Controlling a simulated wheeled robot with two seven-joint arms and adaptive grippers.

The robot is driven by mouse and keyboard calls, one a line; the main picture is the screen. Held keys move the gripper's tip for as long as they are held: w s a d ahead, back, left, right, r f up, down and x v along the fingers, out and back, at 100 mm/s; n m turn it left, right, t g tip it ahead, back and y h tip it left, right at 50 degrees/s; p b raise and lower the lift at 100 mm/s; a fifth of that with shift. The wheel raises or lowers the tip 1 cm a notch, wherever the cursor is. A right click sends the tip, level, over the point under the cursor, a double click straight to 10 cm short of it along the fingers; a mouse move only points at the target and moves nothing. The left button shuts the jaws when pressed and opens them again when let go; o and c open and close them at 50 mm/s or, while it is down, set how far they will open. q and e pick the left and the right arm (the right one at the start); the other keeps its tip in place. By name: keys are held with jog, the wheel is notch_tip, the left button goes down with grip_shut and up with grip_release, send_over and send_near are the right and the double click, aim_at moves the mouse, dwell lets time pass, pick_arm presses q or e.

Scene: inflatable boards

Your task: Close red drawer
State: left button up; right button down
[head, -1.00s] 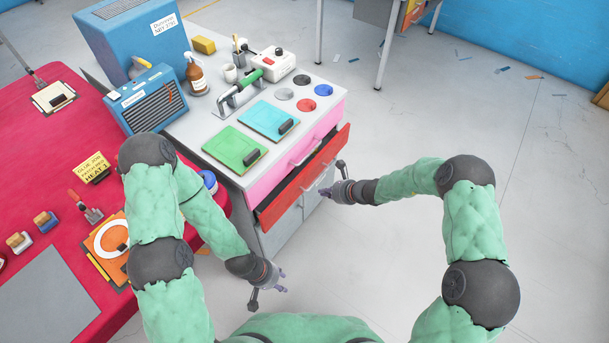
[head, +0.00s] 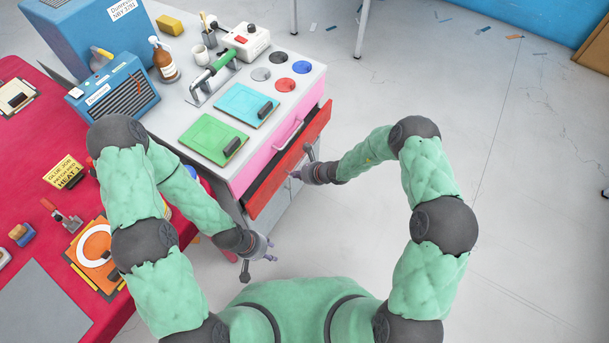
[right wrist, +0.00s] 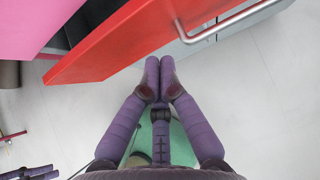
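The red drawer (head: 268,193) in the cabinet below the pink drawer (head: 252,172) stands partly open, with a dark gap behind its front. The right wrist view shows its red front (right wrist: 120,42) and a metal bar handle (right wrist: 225,27). My right gripper (head: 294,173) is at the drawer's outer side, close to the front. In the right wrist view its fingertips (right wrist: 160,68) are together and empty, just short of the red front; contact is unclear. My left gripper (head: 272,252) hangs over the floor in front of the cabinet, apart from the drawer; its finger opening is too small to judge.
A red table (head: 30,130) with tools stands at left. The floor (head: 510,190) at right is clear.

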aim_at(280, 166)
jog(key=shift+w+a+f+b, duration=0.1)
jog(key=shift+w+a+b, duration=0.1)
jog(key=shift+w+a, duration=0.6)
jog(key=shift+w+a+b, duration=0.15)
jog(key=shift+w+a, duration=0.3)
jog(key=shift+a, duration=0.5)
jog(key=shift+w+a+b, duration=0.55)
jog(key=shift+w+a, duration=0.25)
jog(key=shift+a, duration=0.35)
jog(key=shift+d, duration=0.15)
